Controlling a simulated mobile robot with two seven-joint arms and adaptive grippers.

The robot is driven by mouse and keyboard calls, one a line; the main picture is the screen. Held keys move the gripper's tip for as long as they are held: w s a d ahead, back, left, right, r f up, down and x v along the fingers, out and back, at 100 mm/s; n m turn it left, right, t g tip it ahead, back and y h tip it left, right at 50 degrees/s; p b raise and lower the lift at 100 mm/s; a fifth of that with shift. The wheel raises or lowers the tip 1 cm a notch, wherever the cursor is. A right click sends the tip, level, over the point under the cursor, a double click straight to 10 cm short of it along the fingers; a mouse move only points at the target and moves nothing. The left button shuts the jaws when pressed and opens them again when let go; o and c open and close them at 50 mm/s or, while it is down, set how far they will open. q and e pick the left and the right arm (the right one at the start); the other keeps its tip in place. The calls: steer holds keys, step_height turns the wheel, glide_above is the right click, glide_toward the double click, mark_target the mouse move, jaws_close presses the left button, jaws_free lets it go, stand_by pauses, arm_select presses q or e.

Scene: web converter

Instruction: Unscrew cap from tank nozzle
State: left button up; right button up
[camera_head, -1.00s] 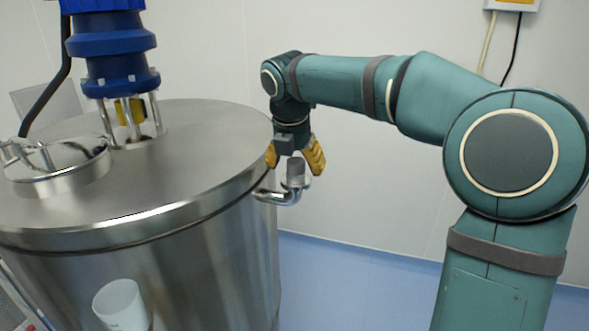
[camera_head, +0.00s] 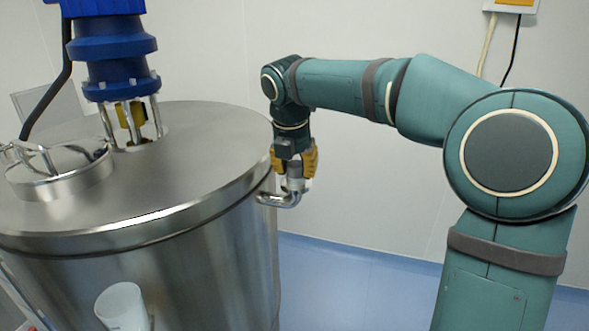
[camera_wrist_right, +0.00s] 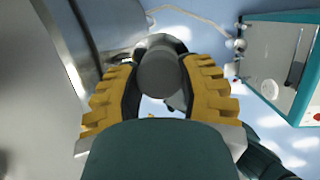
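The steel tank (camera_head: 200,245) fills the left of the head view. Its bent nozzle (camera_head: 283,201) sticks out from the right side and turns upward. A grey round cap (camera_head: 294,169) sits upright on the nozzle's end; its round top shows in the right wrist view (camera_wrist_right: 160,73). My right gripper (camera_head: 293,172) points down over the cap. Its yellow fingers stand on either side of the cap, and their dark pads appear to touch it in the wrist view (camera_wrist_right: 161,80). My left gripper is not in view.
A blue motor unit (camera_head: 118,60) stands on the tank lid (camera_head: 190,170), beside a round hatch (camera_head: 60,180). A white cylinder (camera_head: 122,305) is at the tank's front. The blue floor (camera_head: 350,285) right of the nozzle is clear.

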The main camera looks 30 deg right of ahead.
jaws_close()
steer(key=shift+s+r+n+y+p, duration=0.15)
steer(key=shift+n+y+p, duration=0.15)
steer(key=shift+n+p, duration=0.85)
steer(key=shift+n+t, duration=0.3)
steer(key=shift+n, duration=0.65)
steer(key=shift+d+n+y+p, duration=0.1)
steer(key=shift+n+y+p, duration=0.3)
steer(key=shift+n+p, duration=0.55)
steer(key=shift+n, duration=1.05)
